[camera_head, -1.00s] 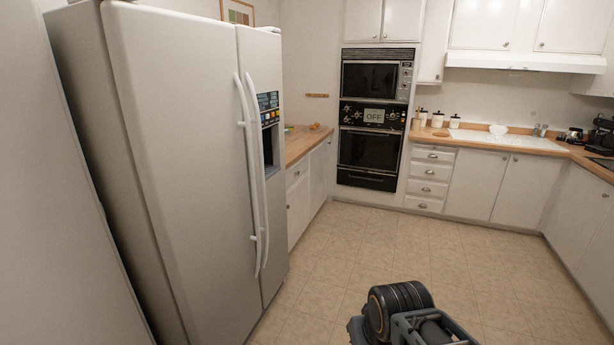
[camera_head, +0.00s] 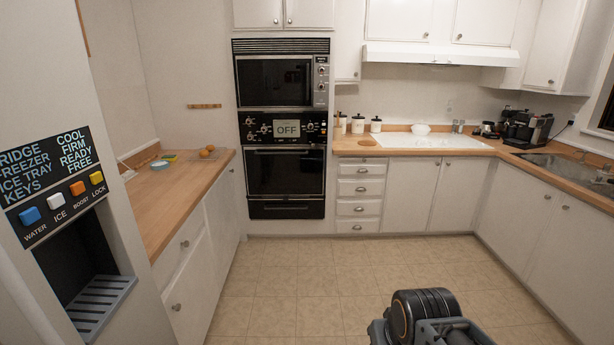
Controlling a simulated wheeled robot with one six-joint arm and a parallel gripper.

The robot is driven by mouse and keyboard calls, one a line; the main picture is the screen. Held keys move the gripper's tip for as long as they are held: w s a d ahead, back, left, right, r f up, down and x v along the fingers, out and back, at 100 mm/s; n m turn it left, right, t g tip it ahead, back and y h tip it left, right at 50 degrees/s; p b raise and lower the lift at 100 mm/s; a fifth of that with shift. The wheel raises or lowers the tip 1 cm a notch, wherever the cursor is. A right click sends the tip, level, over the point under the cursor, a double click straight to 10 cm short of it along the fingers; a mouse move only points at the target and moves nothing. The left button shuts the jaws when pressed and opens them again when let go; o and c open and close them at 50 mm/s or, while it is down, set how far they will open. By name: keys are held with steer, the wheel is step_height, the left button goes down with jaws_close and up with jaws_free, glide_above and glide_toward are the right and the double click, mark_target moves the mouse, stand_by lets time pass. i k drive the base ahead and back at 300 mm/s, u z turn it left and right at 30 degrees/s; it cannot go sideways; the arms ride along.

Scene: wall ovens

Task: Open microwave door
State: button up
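The microwave (camera_head: 274,82) is the upper unit of a tall wall cabinet ahead, left of the picture's middle. It has a dark window, a vent grille above and a control panel with knobs (camera_head: 321,80) on its right side. Its door looks shut. A wall oven (camera_head: 285,172) with a panel reading "OFF" sits directly below it and is also shut. Part of my own arm (camera_head: 427,318) shows at the bottom edge. My gripper is not visible, so its state does not show.
A fridge dispenser (camera_head: 65,215) is close at the left edge. A wooden counter (camera_head: 180,185) over cabinets runs along the left towards the ovens. Drawers (camera_head: 359,190) and a counter with a sink (camera_head: 567,172) stand at the right. The tiled floor (camera_head: 300,270) between is clear.

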mark_target(271, 81)
steer(key=z, duration=0.1)
steer(key=i, duration=2.2)
steer(key=u, duration=0.5)
steer(key=i, duration=2.35)
steer(key=u, duration=0.4)
